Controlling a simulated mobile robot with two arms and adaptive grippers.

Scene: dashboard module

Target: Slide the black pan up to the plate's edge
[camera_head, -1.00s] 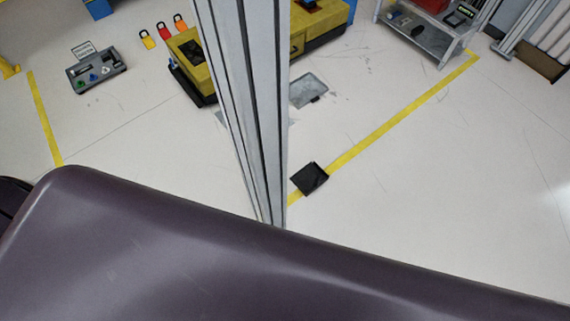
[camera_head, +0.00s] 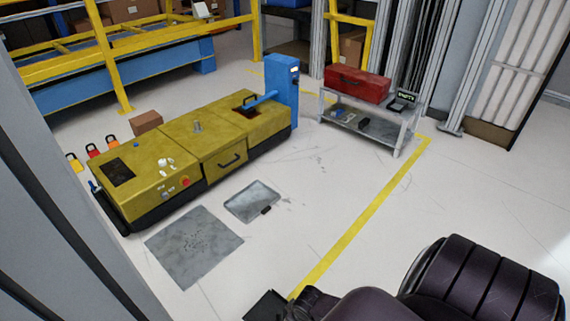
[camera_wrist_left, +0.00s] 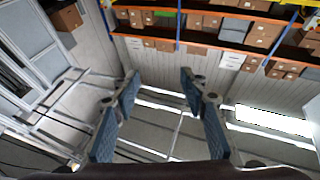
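A grey tray with a dark rim (camera_head: 252,201) lies beyond the plate. I cannot tell whether that tray has a part in the task. My left gripper (camera_wrist_left: 160,77) is open and empty in the left wrist view, facing shelving and a wall.
A yellow machine (camera_head: 200,150) with a blue post (camera_head: 283,90) stands beyond the plate. A metal cart (camera_head: 370,125) bears a red toolbox (camera_head: 357,84). A yellow floor line (camera_head: 365,220) runs beside clear floor. A grey column (camera_head: 60,190) fills the left.

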